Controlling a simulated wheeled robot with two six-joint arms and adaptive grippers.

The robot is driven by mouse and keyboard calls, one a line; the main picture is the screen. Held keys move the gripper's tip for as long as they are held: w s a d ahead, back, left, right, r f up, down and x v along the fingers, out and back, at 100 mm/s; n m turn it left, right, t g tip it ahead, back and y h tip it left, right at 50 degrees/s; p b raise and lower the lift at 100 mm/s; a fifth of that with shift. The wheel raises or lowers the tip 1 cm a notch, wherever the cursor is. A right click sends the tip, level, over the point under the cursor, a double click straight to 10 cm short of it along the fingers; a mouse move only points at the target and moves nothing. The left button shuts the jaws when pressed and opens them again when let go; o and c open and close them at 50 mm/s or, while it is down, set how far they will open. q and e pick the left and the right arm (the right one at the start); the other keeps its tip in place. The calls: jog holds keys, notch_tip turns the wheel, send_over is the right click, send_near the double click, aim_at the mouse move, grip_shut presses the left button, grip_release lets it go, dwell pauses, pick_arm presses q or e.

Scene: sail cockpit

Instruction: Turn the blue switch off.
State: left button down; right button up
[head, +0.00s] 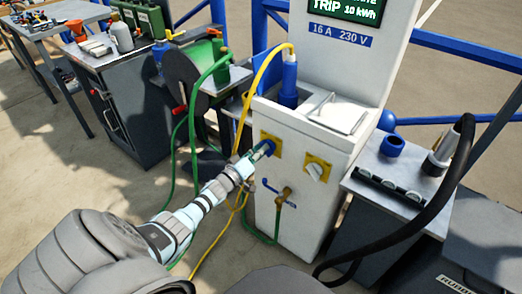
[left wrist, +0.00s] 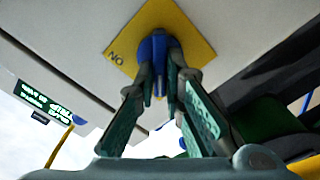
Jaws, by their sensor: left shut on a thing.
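The blue switch (head: 269,145) is a knob on a yellow plate (head: 276,137) on the front of a white pedestal (head: 292,226). In the left wrist view, the blue switch (left wrist: 159,50) stands out from the yellow plate (left wrist: 196,28), which has lettering near one corner that shows upside down. My left gripper (head: 262,152) reaches the knob from the front left. In the left wrist view, the left gripper (left wrist: 164,72) has its two fingers closed on either side of the knob. The fingers hide part of it. My right gripper is in neither view.
A second yellow plate with a white knob (head: 316,170) sits to the right. Below are a brass tap with a blue handle (head: 283,194) and a green hose (head: 257,236). A yellow cable (head: 247,92) hangs beside my left gripper. A side table (head: 400,195) stands right.

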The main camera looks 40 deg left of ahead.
pick_arm(q)
jog(key=shift+r, duration=0.2)
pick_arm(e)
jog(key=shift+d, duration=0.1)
pick_arm(q)
jog(key=c, duration=1.7)
grip_release()
jog(key=shift+f, duration=0.15)
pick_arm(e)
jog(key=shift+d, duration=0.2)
pick_arm(q)
jog(key=s, duration=1.2)
jog(key=shift+d, duration=0.1)
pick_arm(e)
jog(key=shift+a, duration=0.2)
